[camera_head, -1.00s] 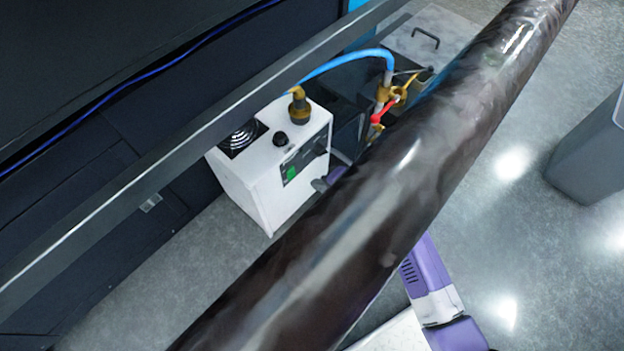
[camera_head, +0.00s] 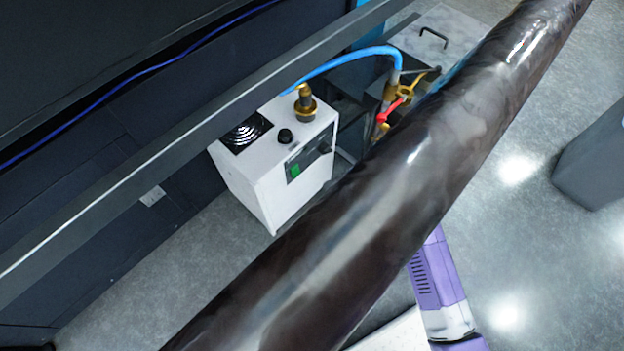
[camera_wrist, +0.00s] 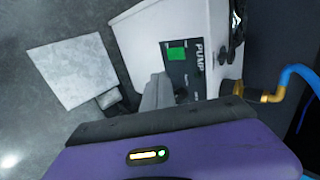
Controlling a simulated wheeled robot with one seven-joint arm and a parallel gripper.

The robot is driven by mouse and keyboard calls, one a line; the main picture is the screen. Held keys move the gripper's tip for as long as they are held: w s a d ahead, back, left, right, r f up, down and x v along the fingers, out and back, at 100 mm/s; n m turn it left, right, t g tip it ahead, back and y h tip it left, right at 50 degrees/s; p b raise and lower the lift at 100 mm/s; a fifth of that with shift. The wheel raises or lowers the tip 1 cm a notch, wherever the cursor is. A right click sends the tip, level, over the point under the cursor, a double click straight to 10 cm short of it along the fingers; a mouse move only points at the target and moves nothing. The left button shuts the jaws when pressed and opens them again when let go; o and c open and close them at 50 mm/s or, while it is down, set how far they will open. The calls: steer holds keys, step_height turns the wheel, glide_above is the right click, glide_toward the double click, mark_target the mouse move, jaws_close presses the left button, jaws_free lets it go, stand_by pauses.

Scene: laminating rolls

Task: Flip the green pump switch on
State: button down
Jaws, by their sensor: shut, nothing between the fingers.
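The green pump switch (camera_head: 295,170) is on the dark front panel of the white pump box (camera_head: 250,190) in the head view. In the wrist view the green switch (camera_wrist: 177,54) sits beside the word PUMP on the panel. Whether it is on or off I cannot tell. My gripper (camera_wrist: 158,80) is shut and empty in the wrist view, its grey fingers overlapping the panel just below and left of the switch. Contact cannot be told. In the head view the large dark roll hides my gripper.
The long glossy roll (camera_head: 400,190) crosses the head view diagonally in front of the pump. A metal rail (camera_head: 140,175) runs behind it. A blue hose (camera_head: 345,58) and brass valve with red handle (camera_head: 390,108) stand right of the box. A grey bin (camera_head: 595,160) is at right.

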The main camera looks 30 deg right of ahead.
steer(key=shift+f, duration=0.25)
steer(key=b, duration=0.5)
glide_toward(297, 174)
steer(key=s+f+x, duration=0.1)
steer(key=x, duration=0.5)
steer(key=shift+w+r, duration=0.2)
steer(key=shift+w, duration=0.2)
steer(key=shift+f, duration=0.1)
steer(key=shift+w+a, duration=0.1)
steer(key=shift+w, duration=0.05)
